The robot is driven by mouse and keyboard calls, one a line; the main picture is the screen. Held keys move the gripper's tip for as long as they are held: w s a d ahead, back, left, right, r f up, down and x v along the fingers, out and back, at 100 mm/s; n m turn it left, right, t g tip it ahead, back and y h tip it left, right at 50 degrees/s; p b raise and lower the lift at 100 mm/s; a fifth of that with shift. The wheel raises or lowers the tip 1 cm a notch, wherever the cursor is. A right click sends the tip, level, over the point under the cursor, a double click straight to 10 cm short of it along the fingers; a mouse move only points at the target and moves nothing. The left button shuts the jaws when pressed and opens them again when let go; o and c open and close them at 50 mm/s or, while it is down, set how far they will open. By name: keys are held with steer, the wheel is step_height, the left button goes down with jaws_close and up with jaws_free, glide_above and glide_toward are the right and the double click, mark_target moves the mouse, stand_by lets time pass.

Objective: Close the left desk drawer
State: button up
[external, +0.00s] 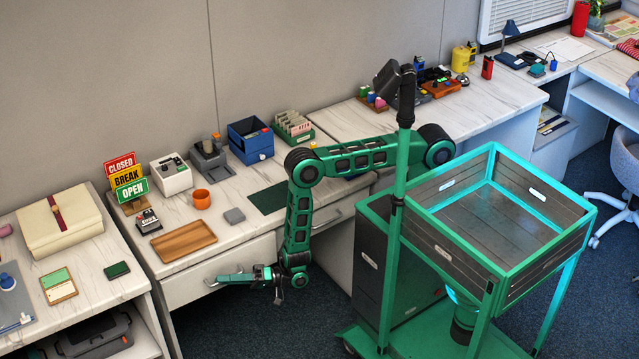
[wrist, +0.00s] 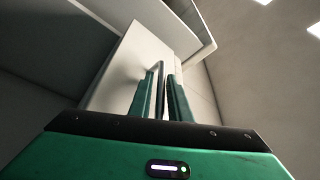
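The left desk drawer (external: 188,289) has a pale front under the left part of the desk, with a metal bar handle (external: 212,282). From the external view I cannot tell how far its front stands out. My gripper (external: 230,277) is low in front of this drawer, reaching left to the handle. In the wrist view, the fingers of my gripper (wrist: 161,82) are apart, close to the drawer front (wrist: 122,62). The handle bar (wrist: 160,70) shows between or just beyond them; I cannot tell whether they touch it.
The desk top (external: 236,186) above holds a wooden tray (external: 183,241), an orange cup (external: 202,199) and a sign stand (external: 128,183). A right drawer handle (external: 326,222) shows behind my arm. A lower shelf unit (external: 95,275) stands at left. Carpet (external: 245,330) in front is clear.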

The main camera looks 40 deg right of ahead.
mark_target(219, 272)
jaws_close()
steer(key=w, duration=0.4)
steer(key=shift+w, duration=0.2)
jaws_free()
steer(key=shift+w+f, duration=0.1)
steer(key=shift+w, duration=0.05)
steer(key=v, duration=1.1)
steer(key=shift+a, duration=0.15)
